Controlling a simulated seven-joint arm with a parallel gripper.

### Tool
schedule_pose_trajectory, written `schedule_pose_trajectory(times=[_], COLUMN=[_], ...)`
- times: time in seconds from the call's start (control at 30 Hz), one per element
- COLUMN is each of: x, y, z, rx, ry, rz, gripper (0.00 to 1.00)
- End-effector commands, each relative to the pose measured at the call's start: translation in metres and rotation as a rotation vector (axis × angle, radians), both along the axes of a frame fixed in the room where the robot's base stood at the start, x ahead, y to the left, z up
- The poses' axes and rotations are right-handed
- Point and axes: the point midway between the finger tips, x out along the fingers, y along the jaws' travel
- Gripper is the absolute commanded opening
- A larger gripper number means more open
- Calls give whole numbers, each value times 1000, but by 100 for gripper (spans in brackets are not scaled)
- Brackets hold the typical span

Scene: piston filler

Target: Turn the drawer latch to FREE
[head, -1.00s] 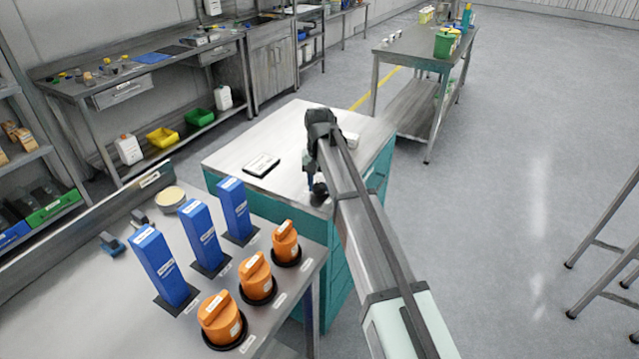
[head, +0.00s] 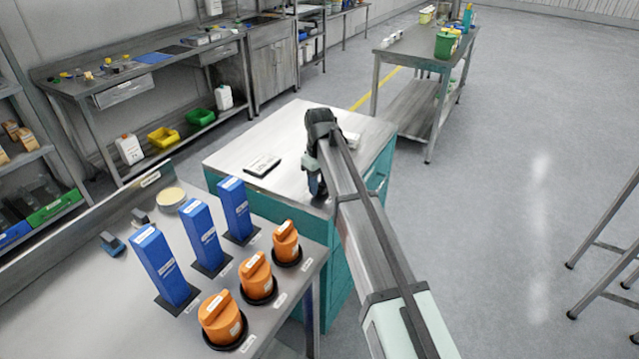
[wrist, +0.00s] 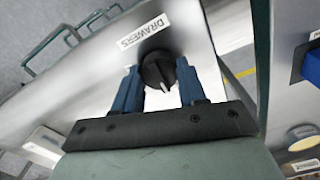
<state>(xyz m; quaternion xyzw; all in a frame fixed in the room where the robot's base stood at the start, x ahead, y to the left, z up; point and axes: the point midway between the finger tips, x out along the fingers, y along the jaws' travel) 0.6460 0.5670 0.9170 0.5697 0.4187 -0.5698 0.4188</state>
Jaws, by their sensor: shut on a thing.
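The drawer latch is a round black knob (wrist: 157,64) beside a white label (wrist: 144,31) reading DRAWERS. It has a pale pointer mark at its lower edge in the wrist view. No FREE marking is legible. My gripper (wrist: 159,72) has its blue fingers on either side of the knob, shut on it. In the head view my gripper (head: 316,187) is down at the near right corner of the teal drawer cabinet's pale top (head: 236,153), and it hides the knob there.
A dark-and-white flat item (head: 262,165) lies on the cabinet top. The near bench holds several blue boxes (head: 205,238) and orange knobbed pieces (head: 257,277). A steel table (head: 412,45) stands behind.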

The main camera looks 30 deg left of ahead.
Motion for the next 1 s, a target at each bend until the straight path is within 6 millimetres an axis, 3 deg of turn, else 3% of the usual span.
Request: schedule_pose_trajectory(times=[0.67, 0.7, 0.93, 1.0], x=[0, 0, 0, 0], y=[0, 0, 0, 0], z=[0, 0, 0, 0], rx=[1, 1, 1, 0], ry=[0, 0, 0, 0], rz=[59, 59, 57, 57], gripper=[11, 44, 66, 67])
